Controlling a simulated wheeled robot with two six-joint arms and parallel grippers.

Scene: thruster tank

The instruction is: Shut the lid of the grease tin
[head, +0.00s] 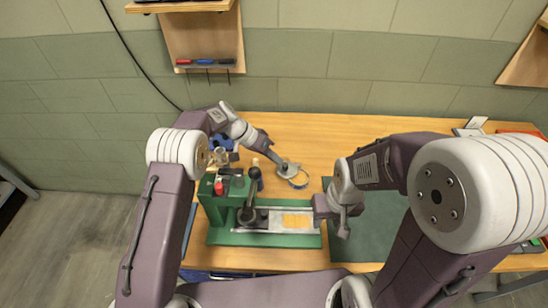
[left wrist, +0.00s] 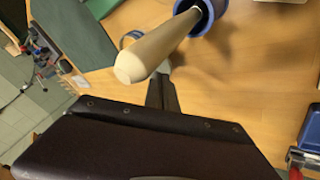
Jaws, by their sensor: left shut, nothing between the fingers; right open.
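The grease tin (head: 299,181) is a small round tin with a bluish rim on the wooden table. A grey round lid (head: 289,168) shows at its back left edge; its exact angle is hard to tell. My left gripper (head: 279,161) is shut and empty, with its tips close beside the lid; I cannot tell whether they touch. In the left wrist view, the left gripper (left wrist: 163,95) points toward the tin (left wrist: 130,38), which is mostly hidden behind a wooden handle. My right gripper (head: 343,225) is open and empty above the green mat.
A green press-like fixture (head: 215,212) with a black lever stands at front left. A dark green mat (head: 380,240) lies at right. Bare table lies behind the tin.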

